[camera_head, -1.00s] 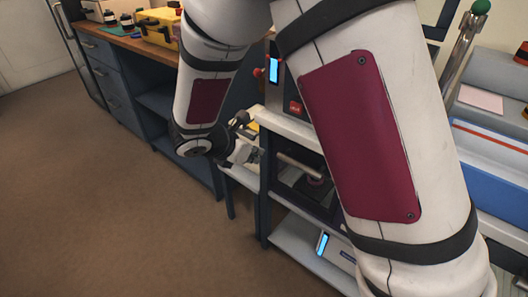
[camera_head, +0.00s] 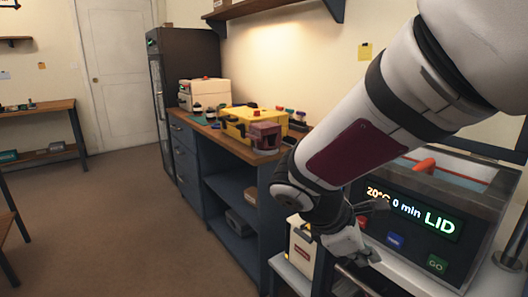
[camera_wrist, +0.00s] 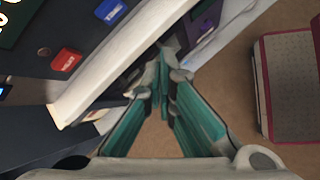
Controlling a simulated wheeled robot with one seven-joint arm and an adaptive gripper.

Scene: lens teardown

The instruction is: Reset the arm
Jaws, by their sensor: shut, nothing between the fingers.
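My arm comes in from the upper right of the head view and reaches down to the left. My gripper (camera_head: 368,256) is in front of the machine with the lit LID display (camera_head: 412,212), near its front edge. In the wrist view my gripper (camera_wrist: 161,90) has its two teal fingers meeting at the tips, with nothing between them. The machine's red button (camera_wrist: 66,60) and blue button (camera_wrist: 111,11) are at the upper left of the wrist view, beside a pale edge (camera_wrist: 120,62).
A wooden-topped bench (camera_head: 222,137) with a yellow case (camera_head: 255,122) stands behind my gripper to the left. A dark cabinet (camera_head: 187,62) and a white door (camera_head: 117,45) are farther back. A white box (camera_head: 301,247) stands below and left of my gripper. The brown floor at left is open.

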